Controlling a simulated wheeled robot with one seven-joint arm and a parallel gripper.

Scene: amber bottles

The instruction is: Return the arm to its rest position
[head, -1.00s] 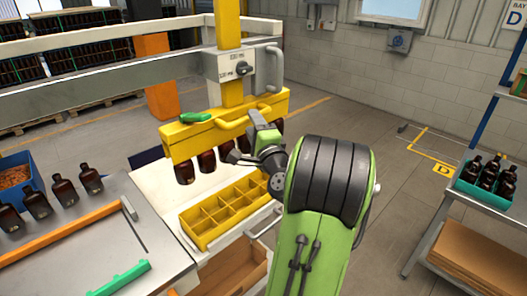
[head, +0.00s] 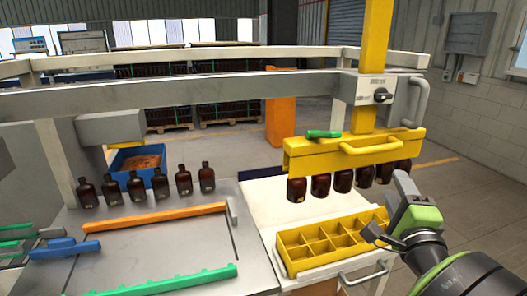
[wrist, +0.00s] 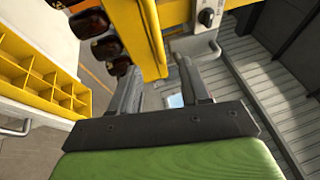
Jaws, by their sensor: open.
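My gripper is open and empty in the wrist view (wrist: 162,100), with its two dark fingers apart. The yellow head (head: 355,152) with several amber bottles (head: 342,180) hanging under it is beside my gripper. It also shows in the wrist view (wrist: 140,35). My arm (head: 440,255) enters at the lower right of the head view. My fingertips are hidden in the head view, so I cannot tell there whether they touch anything.
A yellow divided crate (head: 292,268) with empty compartments stands on the white table below the hanging bottles. Several amber bottles (head: 135,188) stand in a row on the grey table. An orange bar (head: 145,219) and a green bar (head: 175,284) lie in front. A grey rail (head: 230,95) crosses behind.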

